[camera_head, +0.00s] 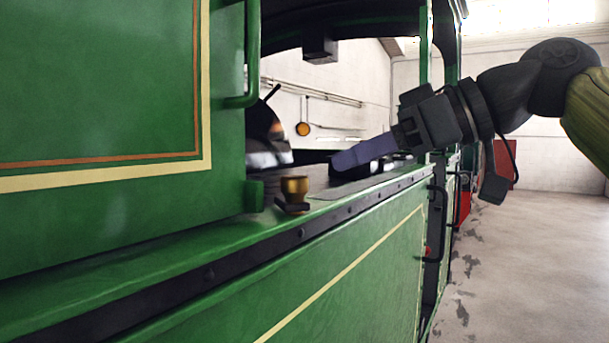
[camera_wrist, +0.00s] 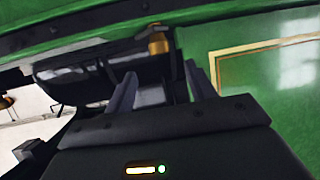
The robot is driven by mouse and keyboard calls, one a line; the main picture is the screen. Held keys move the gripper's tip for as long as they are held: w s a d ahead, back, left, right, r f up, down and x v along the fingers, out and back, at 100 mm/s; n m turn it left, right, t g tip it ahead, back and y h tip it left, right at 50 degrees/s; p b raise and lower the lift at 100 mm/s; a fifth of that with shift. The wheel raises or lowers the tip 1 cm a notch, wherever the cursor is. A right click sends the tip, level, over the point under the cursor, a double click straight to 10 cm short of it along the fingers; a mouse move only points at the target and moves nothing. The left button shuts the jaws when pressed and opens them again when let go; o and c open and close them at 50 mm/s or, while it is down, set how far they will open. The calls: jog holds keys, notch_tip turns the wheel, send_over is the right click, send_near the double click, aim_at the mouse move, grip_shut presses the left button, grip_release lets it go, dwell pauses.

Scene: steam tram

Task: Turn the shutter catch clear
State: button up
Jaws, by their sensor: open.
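A small brass knob on a dark flat base (camera_head: 295,188), which looks like the shutter catch, stands on the green ledge at the lower corner of the big green panel (camera_head: 100,90). In the wrist view the brass catch (camera_wrist: 158,42) shows just beyond and between my fingertips. My gripper (camera_head: 338,162) reaches in from the right over the ledge, a short way to the right of the catch and apart from it. Its two fingers stand apart with nothing between them in the wrist view (camera_wrist: 159,72). Which way the catch's base points is hard to make out.
The green ledge (camera_head: 360,190) runs along the tram's side below my gripper. A vertical green handrail (camera_head: 252,50) is on the panel's edge. Dark cab fittings (camera_head: 265,135) stand behind the ledge. Open floor (camera_head: 540,260) lies at the right.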

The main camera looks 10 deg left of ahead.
aim_at(306, 177)
jog(key=p+x, duration=0.2)
jog(key=x, duration=0.6)
jog(key=shift+w+a+f, duration=0.1)
jog(key=shift+w+a, duration=0.1)
jog(key=shift+a, duration=0.15)
jog(key=shift+w+d, duration=0.1)
jog(key=c, duration=1)
